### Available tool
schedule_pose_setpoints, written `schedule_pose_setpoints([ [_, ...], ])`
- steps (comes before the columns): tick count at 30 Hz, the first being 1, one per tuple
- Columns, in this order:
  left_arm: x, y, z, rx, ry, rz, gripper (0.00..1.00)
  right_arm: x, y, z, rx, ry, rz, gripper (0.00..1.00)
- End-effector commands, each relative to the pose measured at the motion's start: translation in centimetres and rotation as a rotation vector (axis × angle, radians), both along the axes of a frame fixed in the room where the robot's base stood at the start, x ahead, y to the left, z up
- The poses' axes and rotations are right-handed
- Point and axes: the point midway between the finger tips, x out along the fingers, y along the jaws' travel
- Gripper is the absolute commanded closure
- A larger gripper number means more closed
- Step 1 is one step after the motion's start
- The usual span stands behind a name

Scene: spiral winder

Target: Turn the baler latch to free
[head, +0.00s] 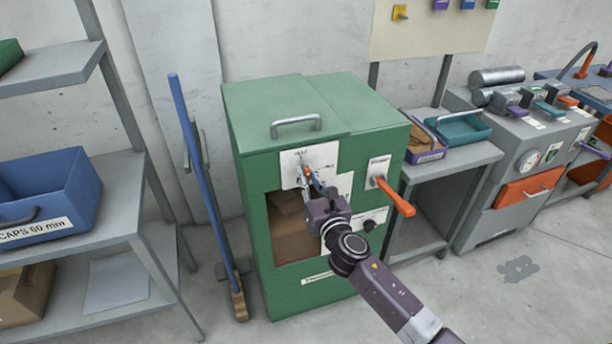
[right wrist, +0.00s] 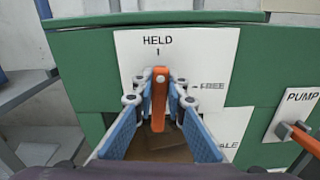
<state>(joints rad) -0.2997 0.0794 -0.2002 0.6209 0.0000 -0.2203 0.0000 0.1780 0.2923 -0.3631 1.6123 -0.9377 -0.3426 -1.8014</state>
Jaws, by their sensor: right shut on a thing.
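The green baler (head: 260,170) stands in the middle of the head view, with a metal handle on its top. Its latch is a small orange lever (right wrist: 159,98) in front of a white label plate (right wrist: 205,50). The plate reads HELD at the top and FREE at the right. The lever stands upright, in line with the HELD mark. My right gripper (head: 309,177) has its blue fingers closed on either side of the lever; it also fills the lower right wrist view (right wrist: 159,82). My left gripper is not in view.
An orange PUMP lever (head: 395,195) sticks out from the baler's front, right of my right gripper. The baler's open window (head: 285,250) shows cardboard inside. A blue-handled broom (head: 185,150) leans at the left. Shelves stand left, a grey bench (head: 470,155) right.

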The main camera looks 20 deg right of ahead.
Motion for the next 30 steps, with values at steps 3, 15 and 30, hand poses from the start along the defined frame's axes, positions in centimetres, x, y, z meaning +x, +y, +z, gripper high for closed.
schedule_pose_setpoints([
  [3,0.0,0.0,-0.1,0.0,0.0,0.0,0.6,0.0,-0.2,-0.1,0.079,0.003,0.0,1.0],
  [15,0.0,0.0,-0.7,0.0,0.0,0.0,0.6,0.0,-1.0,-0.4,0.446,0.014,0.0,1.0],
  [30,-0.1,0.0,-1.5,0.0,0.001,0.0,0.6,0.0,-1.8,-1.2,0.92,0.032,-0.001,1.0],
])
